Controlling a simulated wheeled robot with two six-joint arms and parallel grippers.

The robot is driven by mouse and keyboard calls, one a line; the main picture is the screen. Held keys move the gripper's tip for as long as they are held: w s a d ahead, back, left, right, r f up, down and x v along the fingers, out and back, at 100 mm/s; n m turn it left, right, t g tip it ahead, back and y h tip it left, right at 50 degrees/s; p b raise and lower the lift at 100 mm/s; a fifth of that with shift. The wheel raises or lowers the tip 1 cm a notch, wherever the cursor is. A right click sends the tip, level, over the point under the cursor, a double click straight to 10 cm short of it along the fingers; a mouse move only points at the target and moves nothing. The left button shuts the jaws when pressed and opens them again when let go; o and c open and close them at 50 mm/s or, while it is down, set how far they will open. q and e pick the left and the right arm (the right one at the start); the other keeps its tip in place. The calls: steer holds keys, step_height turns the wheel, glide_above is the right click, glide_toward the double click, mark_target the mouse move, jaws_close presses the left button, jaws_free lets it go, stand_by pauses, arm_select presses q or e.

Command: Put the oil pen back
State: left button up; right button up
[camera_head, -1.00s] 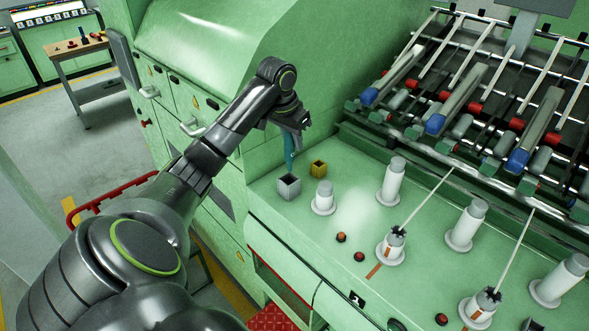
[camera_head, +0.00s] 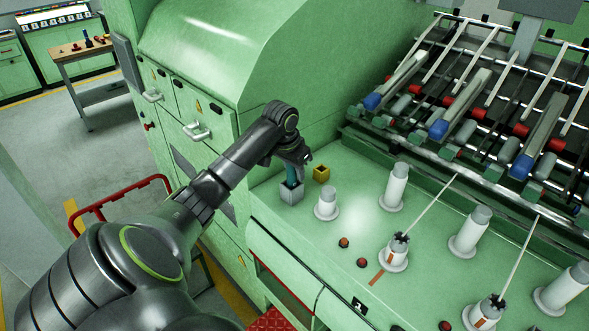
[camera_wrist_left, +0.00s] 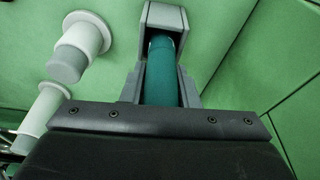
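The oil pen is a teal cylinder (camera_head: 291,176), upright, with its lower end inside the grey square holder (camera_head: 291,194) on the green machine ledge. My left gripper (camera_head: 292,163) is shut on the upper part of the pen, just above the holder. In the left wrist view the pen (camera_wrist_left: 161,75) runs between the two grey fingers into the opening of the holder (camera_wrist_left: 166,17). The pen's lower tip is hidden in the holder. My right gripper is in neither view.
A small yellow square holder (camera_head: 321,173) stands just behind and right of the grey one. A white capped post (camera_head: 326,203) stands close at the right. More posts and thin rods stand farther right on the ledge. The green cabinet (camera_head: 205,110) rises at the left.

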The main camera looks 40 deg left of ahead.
arm_select(q)
steer(key=o, duration=0.4)
steer(key=shift+c, duration=0.2)
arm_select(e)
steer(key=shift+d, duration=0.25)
arm_select(q)
steer(key=shift+r, duration=0.1)
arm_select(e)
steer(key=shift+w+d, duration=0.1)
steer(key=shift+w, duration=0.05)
arm_select(q)
steer(key=shift+r, duration=0.25)
steer(key=v, duration=1.1)
steer(key=shift+r, duration=0.35)
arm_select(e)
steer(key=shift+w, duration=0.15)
arm_select(q)
steer(key=shift+s, duration=0.1)
steer(key=shift+f, duration=0.1)
